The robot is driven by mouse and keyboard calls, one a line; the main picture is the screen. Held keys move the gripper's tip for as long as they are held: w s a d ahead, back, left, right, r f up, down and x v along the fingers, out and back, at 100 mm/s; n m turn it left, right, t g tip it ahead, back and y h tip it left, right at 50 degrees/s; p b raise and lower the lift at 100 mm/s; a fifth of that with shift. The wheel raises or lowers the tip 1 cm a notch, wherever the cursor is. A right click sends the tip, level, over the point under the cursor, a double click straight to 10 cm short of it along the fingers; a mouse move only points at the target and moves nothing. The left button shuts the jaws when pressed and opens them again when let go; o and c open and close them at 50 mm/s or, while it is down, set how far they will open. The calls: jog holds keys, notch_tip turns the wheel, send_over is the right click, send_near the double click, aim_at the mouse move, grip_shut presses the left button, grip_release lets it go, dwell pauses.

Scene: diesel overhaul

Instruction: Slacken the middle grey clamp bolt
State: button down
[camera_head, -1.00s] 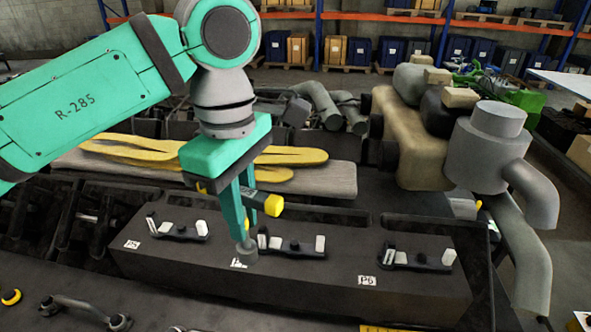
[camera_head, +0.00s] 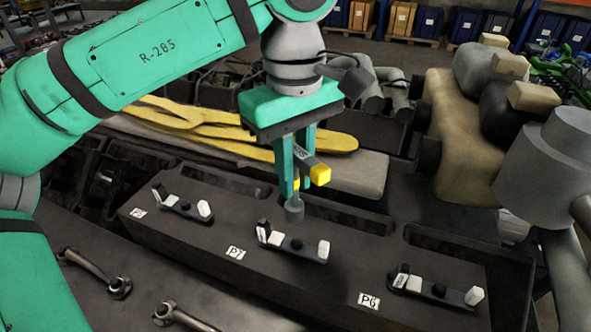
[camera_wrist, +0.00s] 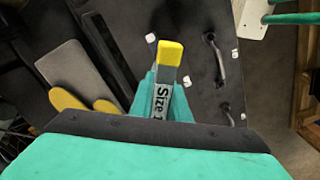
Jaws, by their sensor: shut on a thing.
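My gripper (camera_head: 302,187) is shut on a tool with a yellow-ended handle (camera_head: 320,174) and a grey socket (camera_head: 294,211) at its lower end. The middle clamp (camera_head: 278,238) is a dark bar with white blocks, on the dark block by the P7 tag (camera_head: 235,253). A dark round bolt head (camera_head: 297,244) shows mid-bar. The socket appears just above and behind the bar; contact cannot be told.
Similar clamps sit at left (camera_head: 182,206) by a tag and at right (camera_head: 437,290) by the P6 tag (camera_head: 369,300). Yellow straps (camera_head: 205,128) lie on a pale board behind. A large grey pipe (camera_head: 560,160) stands at right. Metal rods (camera_head: 95,268) lie front left.

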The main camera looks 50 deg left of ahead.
aim_at(297, 205)
jog(key=m, duration=0.2)
jog(key=shift+w+d+f+m, duration=0.1)
jog(key=shift+d+m, duration=0.1)
jog(key=shift+m, duration=0.1)
jog(key=m, duration=0.5)
jog(key=shift+a+f+m, duration=0.1)
jog(key=shift+f+m, duration=0.15)
jog(key=shift+m, duration=0.05)
jog(key=m, duration=0.3)
jog(key=f+m, duration=0.1)
jog(key=m, duration=0.2)
jog(key=shift+m, duration=0.3)
jog(key=m, duration=0.3)
jog(key=shift+f+m, duration=0.2)
jog(key=shift+m, duration=0.2)
jog(key=m, duration=0.3)
jog(key=shift+w+f, duration=0.1)
jog(key=shift+f, duration=0.2)
jog(key=m, duration=0.3)
jog(key=shift+f+m, duration=0.2)
jog(key=shift+m, duration=0.1)
jog(key=m, duration=0.4)
jog(key=shift+f, duration=0.3)
notch_tip(297, 205, down, 2)
jog(key=shift+m, duration=0.3)
jog(key=shift+s+a+f, duration=0.1)
jog(key=shift+s+f, duration=0.1)
jog(key=shift+f, duration=0.4)
